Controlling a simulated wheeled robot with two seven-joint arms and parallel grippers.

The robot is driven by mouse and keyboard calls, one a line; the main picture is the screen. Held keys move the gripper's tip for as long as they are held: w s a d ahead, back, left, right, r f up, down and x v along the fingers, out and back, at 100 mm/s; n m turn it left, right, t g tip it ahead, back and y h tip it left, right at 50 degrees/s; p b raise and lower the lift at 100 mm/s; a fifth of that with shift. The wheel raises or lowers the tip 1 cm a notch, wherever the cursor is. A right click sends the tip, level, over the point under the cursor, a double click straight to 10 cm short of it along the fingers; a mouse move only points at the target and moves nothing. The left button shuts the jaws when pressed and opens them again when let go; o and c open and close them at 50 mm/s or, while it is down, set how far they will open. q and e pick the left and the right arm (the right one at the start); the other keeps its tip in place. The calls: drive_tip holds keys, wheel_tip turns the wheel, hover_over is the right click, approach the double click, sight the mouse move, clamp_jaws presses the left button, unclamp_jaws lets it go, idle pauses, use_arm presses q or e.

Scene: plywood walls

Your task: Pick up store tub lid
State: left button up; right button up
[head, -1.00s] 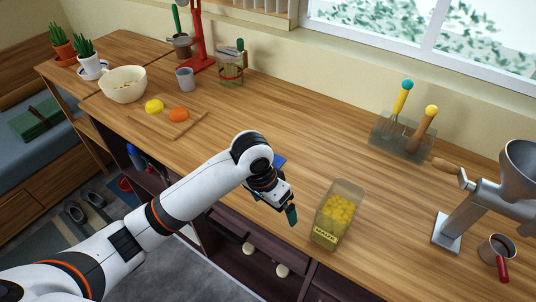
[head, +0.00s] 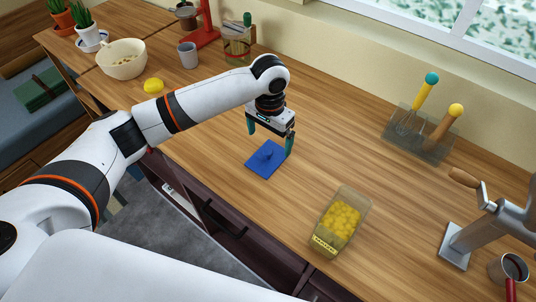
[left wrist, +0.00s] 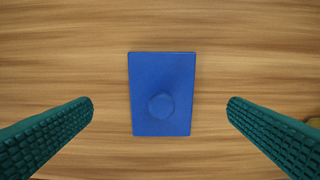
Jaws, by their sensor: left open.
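The store tub lid (head: 264,161) is a flat blue rectangle with a round knob, lying on the wooden counter. It also shows in the left wrist view (left wrist: 161,75), with its knob (left wrist: 161,105) between the two fingers. My left gripper (head: 270,146) is open above the lid, pointing down, its green fingers on either side and apart from the knob. It shows at both sides of the left wrist view (left wrist: 160,105). The store tub (head: 341,221), clear and filled with yellow pieces, stands uncovered to the right of the lid. My right gripper is not in view.
A metal grinder (head: 490,225) and a cup (head: 509,268) stand at the right. A utensil holder (head: 417,145) is near the wall. A bowl (head: 121,61), a lemon (head: 153,86) and a grey cup (head: 187,55) are at the left. Counter around the lid is clear.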

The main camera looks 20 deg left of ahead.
sight(271, 147)
use_arm(q)
drive_tip(key=shift+w+f, duration=0.1)
drive_tip(key=shift+f, duration=0.2)
drive_tip(key=f, duration=0.2)
drive_tip(key=f+p, duration=0.1)
drive_tip(key=f, duration=0.1)
drive_tip(key=shift+w+d+f, duration=0.15)
drive_tip(key=shift+d, duration=0.05)
drive_tip(key=shift+f, duration=0.35)
drive_tip(key=shift+c, duration=0.6)
drive_tip(key=c, duration=0.9)
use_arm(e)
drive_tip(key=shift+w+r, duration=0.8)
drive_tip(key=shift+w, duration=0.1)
use_arm(q)
drive_tip(key=shift+c, duration=0.2)
